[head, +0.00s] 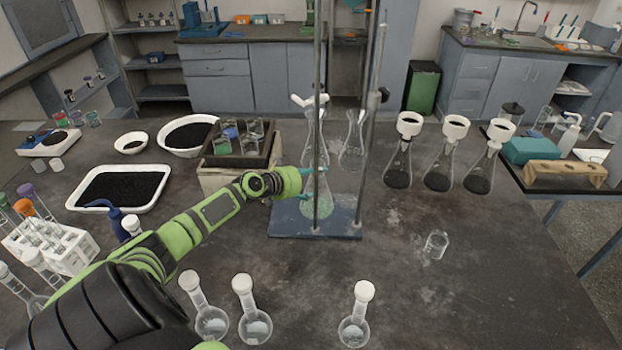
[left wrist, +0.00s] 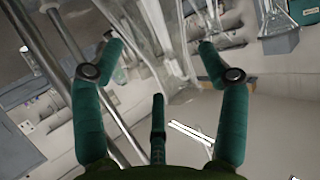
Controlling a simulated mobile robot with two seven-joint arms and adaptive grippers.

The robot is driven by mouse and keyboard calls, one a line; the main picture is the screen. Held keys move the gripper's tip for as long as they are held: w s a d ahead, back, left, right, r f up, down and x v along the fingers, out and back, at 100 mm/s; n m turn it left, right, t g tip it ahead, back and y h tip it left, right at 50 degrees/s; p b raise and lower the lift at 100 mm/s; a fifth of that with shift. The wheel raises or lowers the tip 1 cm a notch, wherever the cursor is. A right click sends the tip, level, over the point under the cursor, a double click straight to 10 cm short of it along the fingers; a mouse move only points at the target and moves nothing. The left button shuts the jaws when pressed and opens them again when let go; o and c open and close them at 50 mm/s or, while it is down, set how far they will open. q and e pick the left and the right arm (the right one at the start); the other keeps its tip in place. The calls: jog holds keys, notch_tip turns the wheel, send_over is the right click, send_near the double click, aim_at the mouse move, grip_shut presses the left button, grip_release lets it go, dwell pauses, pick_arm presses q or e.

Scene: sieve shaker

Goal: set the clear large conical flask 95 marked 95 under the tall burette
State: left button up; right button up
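A clear conical flask (head: 316,204) stands upright on the blue base (head: 345,222) of a metal stand, beside its front rod. No number can be read on it. My left gripper (head: 308,184) reaches in from the left at the flask's body, behind the rod. A second clear conical flask (head: 352,152) stands just behind, to the right. Which tube is the tall burette is unclear. My right gripper is out of view.
Three flasks with black-filled funnels (head: 438,170) stand to the right. A small glass beaker (head: 435,244) is on the table. Several stoppered round flasks (head: 254,325) stand at the front. The right front table is clear.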

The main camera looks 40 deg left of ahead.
pick_arm(q)
jog(key=shift+r, duration=0.2)
jog(key=v, duration=1.2)
dwell(0.7)
